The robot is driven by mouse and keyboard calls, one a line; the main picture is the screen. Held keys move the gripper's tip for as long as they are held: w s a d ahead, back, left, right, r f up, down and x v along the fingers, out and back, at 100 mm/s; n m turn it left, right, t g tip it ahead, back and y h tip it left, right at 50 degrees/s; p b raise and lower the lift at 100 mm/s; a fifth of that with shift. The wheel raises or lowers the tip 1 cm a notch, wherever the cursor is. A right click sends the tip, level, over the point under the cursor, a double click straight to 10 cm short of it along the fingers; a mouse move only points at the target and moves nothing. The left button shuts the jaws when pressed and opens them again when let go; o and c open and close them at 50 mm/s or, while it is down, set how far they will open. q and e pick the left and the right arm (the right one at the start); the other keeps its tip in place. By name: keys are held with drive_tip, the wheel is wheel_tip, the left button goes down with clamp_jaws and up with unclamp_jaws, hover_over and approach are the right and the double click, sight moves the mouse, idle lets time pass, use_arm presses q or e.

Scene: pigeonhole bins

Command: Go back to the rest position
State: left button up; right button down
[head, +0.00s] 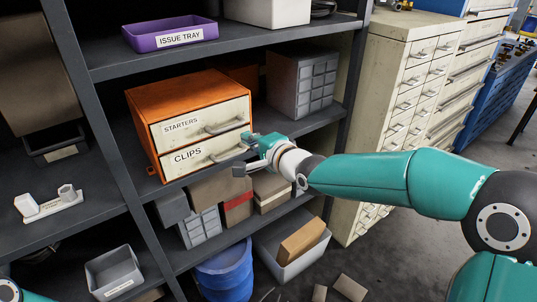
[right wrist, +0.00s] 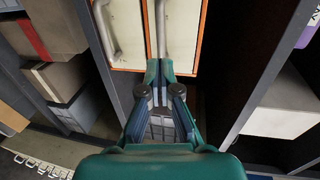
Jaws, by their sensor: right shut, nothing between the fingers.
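My right gripper (head: 250,155) is shut and empty, by the right end of the orange two-drawer cabinet (head: 135,115). The cabinet stands on the middle shelf. Its STARTERS drawer (head: 167,134) is above its CLIPS drawer (head: 170,169); both look pushed in. In the head view the fingers overlap the front's right edge, close to the CLIPS handle (head: 228,154). The right wrist view shows the closed fingertips (right wrist: 158,68) just short of the drawer fronts, with two handles beyond; contact cannot be told. My left gripper is out of view.
A purple issue tray (head: 170,33) sits on the shelf above. A grey small-drawer unit (head: 302,82) stands right of the cabinet. Boxes (head: 237,211) fill the shelf below. A dark upright (head: 352,75) edges the rack.

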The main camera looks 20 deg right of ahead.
drive_tip(key=v, duration=0.6)
drive_tip(key=s+f+g+h+p, duration=0.1)
drive_tip(key=s+f+g, duration=0.2)
drive_tip(key=f, duration=1)
drive_tip(key=s+f+g+p, duration=0.2)
drive_tip(key=f+g, duration=0.2)
drive_tip(key=f, duration=0.9)
drive_tip(key=s+a+f+n+g, duration=0.1)
drive_tip(key=s+f+n, duration=0.3)
drive_tip(key=s, duration=0.4)
drive_tip(key=s+a+f+n+g, duration=0.1)
drive_tip(key=s+f+n+g, duration=0.3)
drive_tip(key=s+f, duration=0.2)
drive_tip(key=s+a+f+n+g+p, duration=0.1)
drive_tip(key=s+f+n+g, duration=0.1)
drive_tip(key=s+f, duration=0.4)
drive_tip(key=shift+s+n, duration=0.9)
drive_tip(key=shift+s, duration=1.1)
drive_tip(key=shift+d, duration=0.1)
